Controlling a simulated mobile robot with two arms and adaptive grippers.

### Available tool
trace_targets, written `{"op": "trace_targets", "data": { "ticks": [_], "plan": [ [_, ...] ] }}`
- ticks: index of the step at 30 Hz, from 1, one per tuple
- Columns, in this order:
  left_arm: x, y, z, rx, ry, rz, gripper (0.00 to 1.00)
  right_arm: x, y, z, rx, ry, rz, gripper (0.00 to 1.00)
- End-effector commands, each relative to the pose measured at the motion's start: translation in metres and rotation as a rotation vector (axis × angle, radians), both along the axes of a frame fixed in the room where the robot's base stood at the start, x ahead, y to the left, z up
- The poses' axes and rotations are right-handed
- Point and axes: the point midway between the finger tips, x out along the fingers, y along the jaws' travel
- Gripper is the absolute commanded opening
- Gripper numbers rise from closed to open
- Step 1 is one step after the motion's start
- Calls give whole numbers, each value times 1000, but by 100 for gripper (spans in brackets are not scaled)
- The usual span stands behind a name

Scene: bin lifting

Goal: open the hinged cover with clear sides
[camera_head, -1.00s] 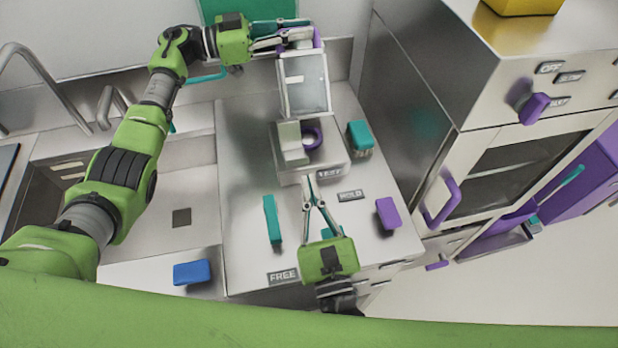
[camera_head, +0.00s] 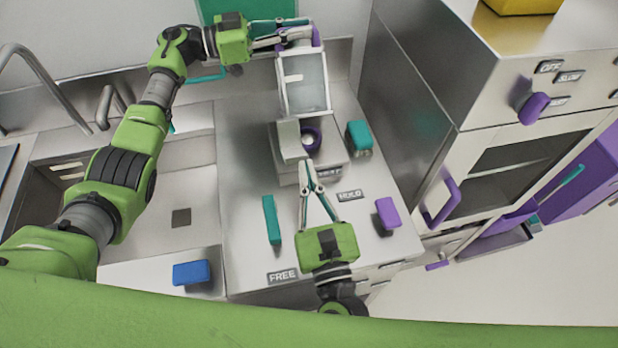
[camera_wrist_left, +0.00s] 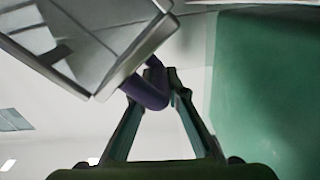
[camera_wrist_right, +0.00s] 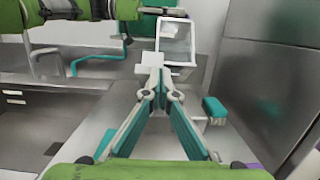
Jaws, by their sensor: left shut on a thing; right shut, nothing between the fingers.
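The hinged cover with clear sides (camera_head: 304,84) stands raised above its pale base (camera_head: 318,165) on the counter. It also shows in the right wrist view (camera_wrist_right: 175,40) and, close up, in the left wrist view (camera_wrist_left: 95,45). My left gripper (camera_head: 305,38) is shut on the cover's purple handle (camera_wrist_left: 148,92) at the top. My right gripper (camera_head: 309,164) is shut and empty in front of the base; its tips meet in the right wrist view (camera_wrist_right: 156,72).
On the counter are a teal bar (camera_head: 271,220), a purple block (camera_head: 387,213), a teal block (camera_head: 359,136) and a blue block (camera_head: 192,273). A sink (camera_head: 180,190) lies left. A steel oven cabinet (camera_head: 500,160) stands right.

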Motion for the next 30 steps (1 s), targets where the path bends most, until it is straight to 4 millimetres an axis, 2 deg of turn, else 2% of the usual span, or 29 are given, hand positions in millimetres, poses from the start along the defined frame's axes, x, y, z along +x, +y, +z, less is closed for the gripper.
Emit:
{"op": "trace_targets", "data": {
  "ticks": [1, 2, 3, 4, 14, 17, 24, 30],
  "plan": [
    [-6, -8, -10, 15, 9, -24, 0, 2, -1, 5, 5, -11, -4, 0],
    [-6, -8, -10, 15, 9, -24, 19, 3, -1, 5, 5, -11, -5, 0],
    [-6, -8, -10, 14, 9, -24, 29, 3, -1, 6, 7, -12, -5, 0],
    [-6, -8, -9, 14, 9, -23, 30, 3, -1, 6, 7, -12, -5, 0],
    [-5, 0, -6, 10, 4, -14, 30, 2, -2, 4, 4, -8, -6, 0],
    [-9, 14, -5, 11, 4, -12, 30, 2, -2, 3, 3, -7, -5, 0],
    [-26, 62, -5, 13, 4, -14, 30, 2, -1, 3, 2, -6, -4, 0],
    [-38, 94, -5, 11, 5, -17, 30, 1, 0, 2, 2, -5, -2, 0]
  ]
}}
